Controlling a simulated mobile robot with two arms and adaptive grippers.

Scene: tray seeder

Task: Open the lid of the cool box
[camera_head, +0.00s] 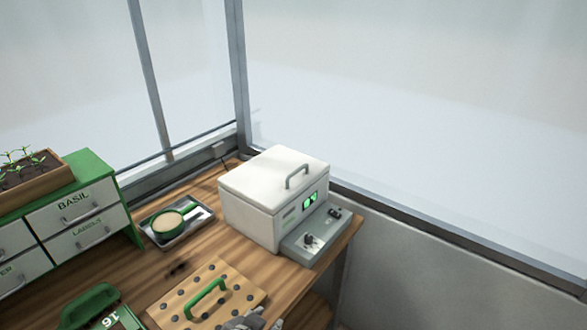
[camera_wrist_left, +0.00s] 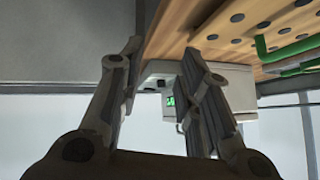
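The white cool box (camera_head: 262,200) stands on the wooden bench near the window corner in the head view. Its lid (camera_head: 275,170) is down, with a grey bar handle (camera_head: 297,176) on top. The front has a green-lit display and a grey control panel (camera_head: 315,232) with knobs. A grey gripper, apparently my left one (camera_head: 262,318), shows only partly at the bottom edge, apart from the box. In the left wrist view its fingers (camera_wrist_left: 158,55) are spread and empty, with the box front (camera_wrist_left: 155,82) upside down beyond them. My right gripper is not in view.
A drawer cabinet (camera_head: 72,212) stands further left. Window walls close the back and right.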

